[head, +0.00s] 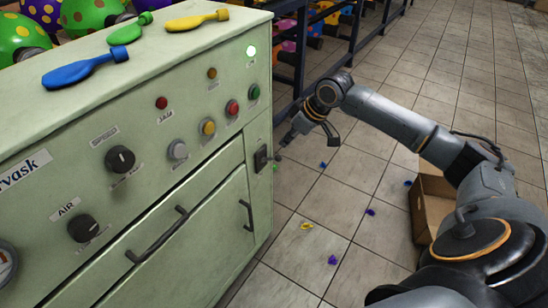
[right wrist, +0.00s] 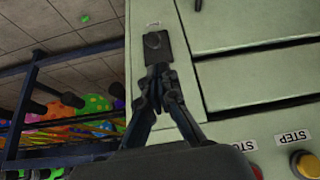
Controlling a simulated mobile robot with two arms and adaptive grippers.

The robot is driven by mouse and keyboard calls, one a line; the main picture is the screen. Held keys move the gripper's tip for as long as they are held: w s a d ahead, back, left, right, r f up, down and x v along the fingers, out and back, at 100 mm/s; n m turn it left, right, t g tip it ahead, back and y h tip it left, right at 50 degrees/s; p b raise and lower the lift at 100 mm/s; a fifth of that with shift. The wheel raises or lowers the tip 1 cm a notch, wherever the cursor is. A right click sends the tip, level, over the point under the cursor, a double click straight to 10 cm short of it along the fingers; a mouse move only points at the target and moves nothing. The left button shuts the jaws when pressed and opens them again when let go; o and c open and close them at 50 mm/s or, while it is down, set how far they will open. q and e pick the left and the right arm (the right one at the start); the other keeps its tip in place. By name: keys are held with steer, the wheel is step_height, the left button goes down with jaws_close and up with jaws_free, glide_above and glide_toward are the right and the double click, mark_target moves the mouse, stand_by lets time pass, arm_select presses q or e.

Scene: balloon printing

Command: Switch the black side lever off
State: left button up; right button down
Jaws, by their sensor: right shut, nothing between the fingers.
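The black side lever (head: 261,158) is on the right part of the green machine's front (head: 225,165), below the coloured buttons. In the right wrist view the lever's dark plate (right wrist: 153,45) is just beyond the fingertips. My right gripper (head: 284,141) is shut and empty beside the lever. In the right wrist view my right gripper (right wrist: 157,76) has its fingertips together close to the plate. I cannot tell whether they touch the lever. My left gripper is not in view.
Blue (head: 85,70), green (head: 130,31) and yellow (head: 197,20) flat balloons lie on the machine top. A dark rack (head: 300,45) with balloons stands behind. A cardboard box (head: 428,205) and several small coloured pieces are on the tiled floor. Drawer handles stick out below the controls.

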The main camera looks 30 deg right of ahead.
mark_target(274, 158)
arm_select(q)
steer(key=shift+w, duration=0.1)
arm_select(e)
steer(key=shift+d+r, duration=0.3)
steer(key=shift+r, duration=0.55)
steer(key=b+x, duration=0.1)
steer(key=x, duration=0.8)
steer(key=shift+b, duration=0.35)
steer(key=shift+w+a+f, duration=0.1)
steer(key=shift+w+f, duration=0.15)
steer(key=shift+f, duration=0.2)
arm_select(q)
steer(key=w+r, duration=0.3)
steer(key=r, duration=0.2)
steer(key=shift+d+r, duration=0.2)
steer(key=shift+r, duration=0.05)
